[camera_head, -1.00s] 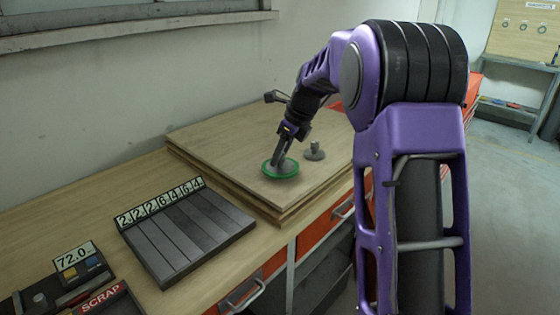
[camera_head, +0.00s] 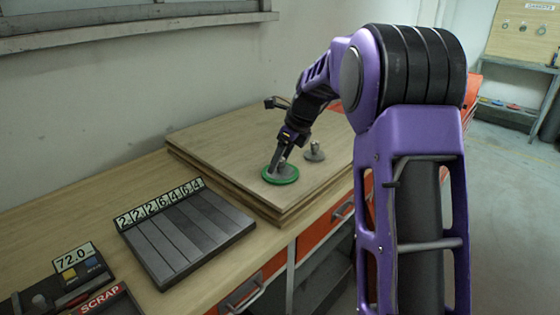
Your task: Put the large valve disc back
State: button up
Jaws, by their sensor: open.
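A grey valve disc with an upright knob (camera_head: 282,173) sits inside a green ring (camera_head: 295,180) on the wooden board. A second grey knobbed disc (camera_head: 314,154) stands on bare board behind and to the right. From this view I cannot tell for certain which disc is the large one. My gripper (camera_head: 277,160) is open and points down at the ringed disc, with its fingers close beside the knob. The fingers hide part of that disc, and I cannot tell whether they touch it.
The stacked boards (camera_head: 220,150) lie on a wooden workbench (camera_head: 85,205). A slotted dark tray (camera_head: 190,235) with number labels is front left. A scale (camera_head: 80,270) reading 72.0 and a SCRAP container (camera_head: 105,298) are nearer. Board left of the ring is clear.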

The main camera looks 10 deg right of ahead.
jog(key=p+v, duration=0.1)
jog(key=v, duration=1.1)
